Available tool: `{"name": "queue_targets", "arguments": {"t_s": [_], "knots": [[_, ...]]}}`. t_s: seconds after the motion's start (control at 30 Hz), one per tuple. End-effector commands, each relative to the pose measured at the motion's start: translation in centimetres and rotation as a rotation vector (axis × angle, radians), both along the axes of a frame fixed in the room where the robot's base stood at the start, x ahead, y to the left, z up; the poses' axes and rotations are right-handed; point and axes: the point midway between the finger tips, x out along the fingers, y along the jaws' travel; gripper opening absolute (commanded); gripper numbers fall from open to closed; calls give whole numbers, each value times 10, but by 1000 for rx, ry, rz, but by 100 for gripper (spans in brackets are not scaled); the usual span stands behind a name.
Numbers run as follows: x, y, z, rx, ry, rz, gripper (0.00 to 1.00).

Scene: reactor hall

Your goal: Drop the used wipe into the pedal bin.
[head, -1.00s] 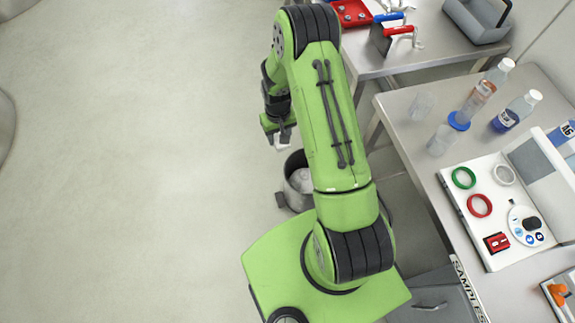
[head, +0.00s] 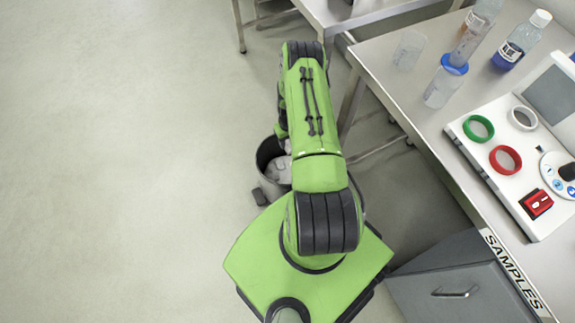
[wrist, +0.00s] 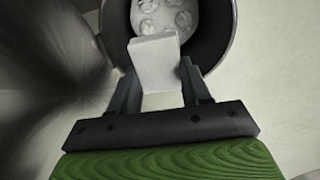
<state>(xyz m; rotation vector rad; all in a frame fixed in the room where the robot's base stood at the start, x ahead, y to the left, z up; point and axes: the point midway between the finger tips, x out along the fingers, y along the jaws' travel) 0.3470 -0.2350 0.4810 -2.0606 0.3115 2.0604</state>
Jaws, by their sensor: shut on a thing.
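The pedal bin (head: 267,178) stands open on the floor beside my base, partly hidden by my arm in the head view. In the wrist view its dark inner wall (wrist: 213,38) surrounds crumpled white waste (wrist: 165,14) at the bottom. My gripper (wrist: 160,84) is shut on the used wipe (wrist: 154,61), a pale folded piece that sticks out beyond the fingertips. The wipe overlaps the bin's opening in the wrist view, while the fingers show near the rim. My arm mostly hides the gripper in the head view.
A steel bench (head: 385,62) at the right holds bottles, beakers and a panel with coloured rings. A grey drawer cabinet (head: 440,290) stands below it. Another table (head: 335,14) is at the top. The floor at the left is clear.

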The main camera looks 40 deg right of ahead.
Motion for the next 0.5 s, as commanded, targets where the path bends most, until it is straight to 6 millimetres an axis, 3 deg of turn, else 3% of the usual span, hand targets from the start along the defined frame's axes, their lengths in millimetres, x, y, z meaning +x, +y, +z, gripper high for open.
{"name": "queue_targets", "arguments": {"t_s": [0.33, 0.5], "knots": [[0, 1, -48, 1, 1, -1, 19], [0, 1, -58, 0, 1, -1, 19]]}}
